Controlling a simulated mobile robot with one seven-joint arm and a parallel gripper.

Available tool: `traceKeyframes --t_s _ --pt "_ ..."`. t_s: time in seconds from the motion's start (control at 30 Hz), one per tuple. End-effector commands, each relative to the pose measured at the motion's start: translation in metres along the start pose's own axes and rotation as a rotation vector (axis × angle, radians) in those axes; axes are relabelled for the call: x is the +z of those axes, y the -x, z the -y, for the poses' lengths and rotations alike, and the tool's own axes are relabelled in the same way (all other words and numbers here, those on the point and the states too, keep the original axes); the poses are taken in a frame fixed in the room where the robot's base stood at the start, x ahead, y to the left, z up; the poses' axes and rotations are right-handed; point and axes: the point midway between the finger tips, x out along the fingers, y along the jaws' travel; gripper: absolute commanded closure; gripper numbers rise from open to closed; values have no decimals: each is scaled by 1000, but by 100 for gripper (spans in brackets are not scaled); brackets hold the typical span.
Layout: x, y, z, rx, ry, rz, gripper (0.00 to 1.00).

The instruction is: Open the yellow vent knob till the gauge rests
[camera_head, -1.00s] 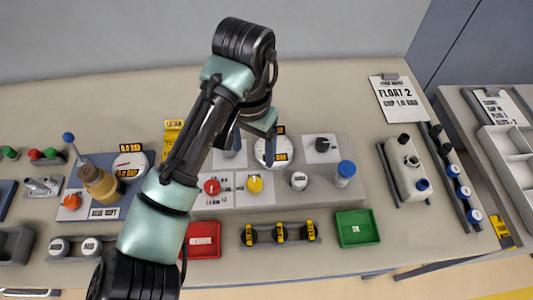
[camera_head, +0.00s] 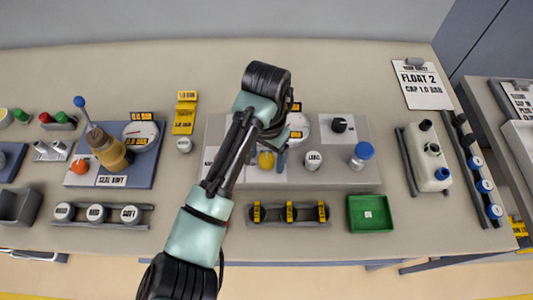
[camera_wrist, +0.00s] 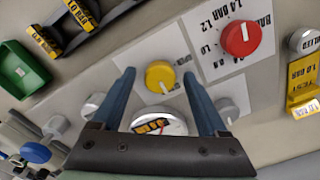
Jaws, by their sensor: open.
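The yellow vent knob (camera_head: 266,160) sits on the grey panel, on a white plate. In the wrist view the knob (camera_wrist: 160,76) lies between the two blue fingertips of my gripper (camera_wrist: 159,77), with a visible gap on each side. My gripper is open and empty. The round gauge (camera_head: 300,127) is beyond the knob and partly covered by my arm. In the wrist view the gauge (camera_wrist: 160,122) shows between the fingers, its lower part hidden by the palm; its needle cannot be read.
A red knob (camera_wrist: 241,35) is beside the yellow one on the panel. A green tray (camera_head: 370,213) and a rack of yellow-banded pieces (camera_head: 289,222) lie in front.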

Motion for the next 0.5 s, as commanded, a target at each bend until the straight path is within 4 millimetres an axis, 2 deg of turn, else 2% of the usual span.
traceKeyframes --t_s 0.17,0.5 --pt "0 0 0 0 0 0 24" --pt "0 0 0 1 0 0 85"
